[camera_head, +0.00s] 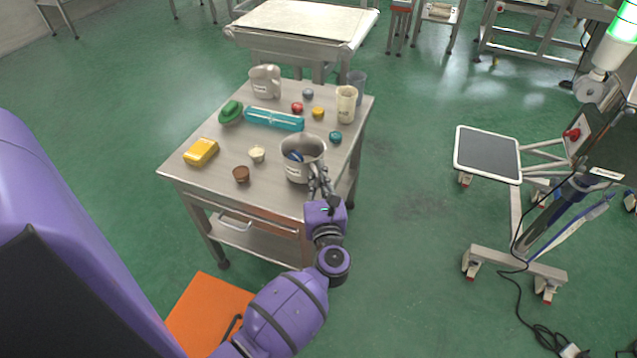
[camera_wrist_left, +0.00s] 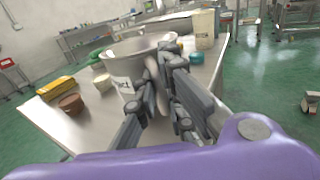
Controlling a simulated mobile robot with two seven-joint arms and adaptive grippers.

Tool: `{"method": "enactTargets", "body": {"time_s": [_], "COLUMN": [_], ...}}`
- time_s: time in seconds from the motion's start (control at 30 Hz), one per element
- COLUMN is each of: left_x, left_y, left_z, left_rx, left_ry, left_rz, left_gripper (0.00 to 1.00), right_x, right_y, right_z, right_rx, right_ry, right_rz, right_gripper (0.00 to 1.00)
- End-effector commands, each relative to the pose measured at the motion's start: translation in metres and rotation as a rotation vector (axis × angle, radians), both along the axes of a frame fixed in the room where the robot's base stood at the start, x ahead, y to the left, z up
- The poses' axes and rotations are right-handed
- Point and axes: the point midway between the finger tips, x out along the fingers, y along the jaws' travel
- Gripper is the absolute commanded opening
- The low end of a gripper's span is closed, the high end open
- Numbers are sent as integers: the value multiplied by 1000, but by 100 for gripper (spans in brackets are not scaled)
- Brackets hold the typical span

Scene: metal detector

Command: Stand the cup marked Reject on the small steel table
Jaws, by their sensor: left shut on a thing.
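In the left wrist view the cup (camera_wrist_left: 132,52) shows behind the gripper (camera_wrist_left: 158,80), with the handle (camera_wrist_left: 153,70) between the fingers. A pale labelled jug (camera_head: 264,84) and a cream labelled cup (camera_head: 346,104) stand farther back. My right gripper is not in view.
A conveyor (camera_head: 300,22) stands behind. A wheeled stand (camera_head: 487,153) is right, across open floor.

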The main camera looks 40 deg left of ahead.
Motion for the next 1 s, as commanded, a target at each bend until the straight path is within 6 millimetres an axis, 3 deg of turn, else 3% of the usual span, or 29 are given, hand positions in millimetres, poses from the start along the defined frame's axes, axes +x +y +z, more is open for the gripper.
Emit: {"method": "enactTargets", "body": {"time_s": [0.13, 0.53, 0.57, 0.7, 1.0], "left_x": [1, 1, 0, 1, 1], "left_y": [-2, -2, -2, -2, -2], "left_z": [-16, -23, -23, -22, -21], "left_rx": [2, 0, -1, -1, -1], "left_ry": [-1, -1, 0, -1, -1], "left_rz": [-3, -2, -2, -2, -2], "left_gripper": [0, 0, 11, 27, 27], "right_x": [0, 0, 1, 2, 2], "right_y": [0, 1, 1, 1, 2], "right_z": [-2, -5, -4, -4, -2], "right_rx": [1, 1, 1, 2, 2], "right_ry": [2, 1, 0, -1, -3], "right_rz": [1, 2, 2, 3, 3], "right_gripper": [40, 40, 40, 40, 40]}}
